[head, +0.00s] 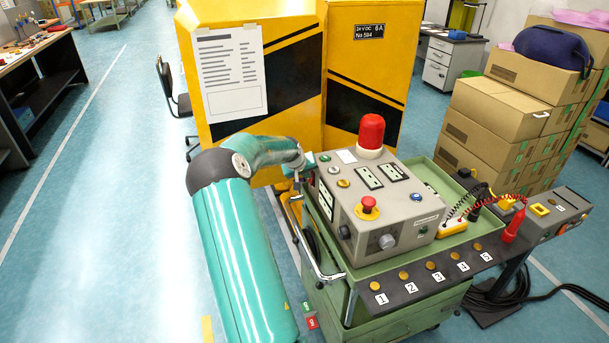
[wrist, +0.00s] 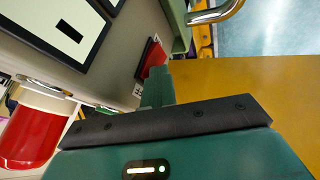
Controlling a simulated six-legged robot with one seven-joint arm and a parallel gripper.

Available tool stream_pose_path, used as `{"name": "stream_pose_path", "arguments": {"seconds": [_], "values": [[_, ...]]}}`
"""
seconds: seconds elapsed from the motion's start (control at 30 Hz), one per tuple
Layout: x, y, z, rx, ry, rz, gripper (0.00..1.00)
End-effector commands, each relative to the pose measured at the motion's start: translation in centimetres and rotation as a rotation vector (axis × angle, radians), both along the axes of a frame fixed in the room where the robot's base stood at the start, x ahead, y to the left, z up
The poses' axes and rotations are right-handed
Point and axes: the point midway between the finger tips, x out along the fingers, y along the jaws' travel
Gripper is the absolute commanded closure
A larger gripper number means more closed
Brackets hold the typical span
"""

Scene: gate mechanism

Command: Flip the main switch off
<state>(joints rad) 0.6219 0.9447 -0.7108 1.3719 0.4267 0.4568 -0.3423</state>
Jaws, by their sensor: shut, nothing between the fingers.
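The grey control box (head: 385,205) stands on a green cart, with a red lamp, a red button on yellow and round knobs on it. My gripper (head: 309,163) is at the box's far left edge in the head view, small and partly hidden by my arm. In the wrist view my gripper (wrist: 157,82) is shut and empty, its teal fingers pointing at the box's side. A red rocker-like part (wrist: 152,57) on that side is close to the fingertips and may be the main switch. I cannot tell whether they touch, nor the switch's position.
The red lamp (head: 371,133) rises from the box's back; it also shows in the wrist view (wrist: 30,130). A yellow cabinet (head: 370,80) stands close behind my gripper. The cart's metal handle (head: 318,262) is at its left. Stacked cardboard boxes (head: 510,115) stand right.

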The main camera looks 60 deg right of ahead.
Motion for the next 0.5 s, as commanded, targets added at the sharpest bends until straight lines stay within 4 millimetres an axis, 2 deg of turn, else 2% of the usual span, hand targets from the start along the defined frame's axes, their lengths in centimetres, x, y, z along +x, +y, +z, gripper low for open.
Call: {"name": "stream_pose_path", "arguments": {"seconds": [0.23, 0.5], "values": [[-0.1, 0.0, 0.2, 0.000, 0.002, -0.001, 1.00], [-0.1, 0.0, 1.4, -0.001, 0.002, 0.000, 1.00]]}}
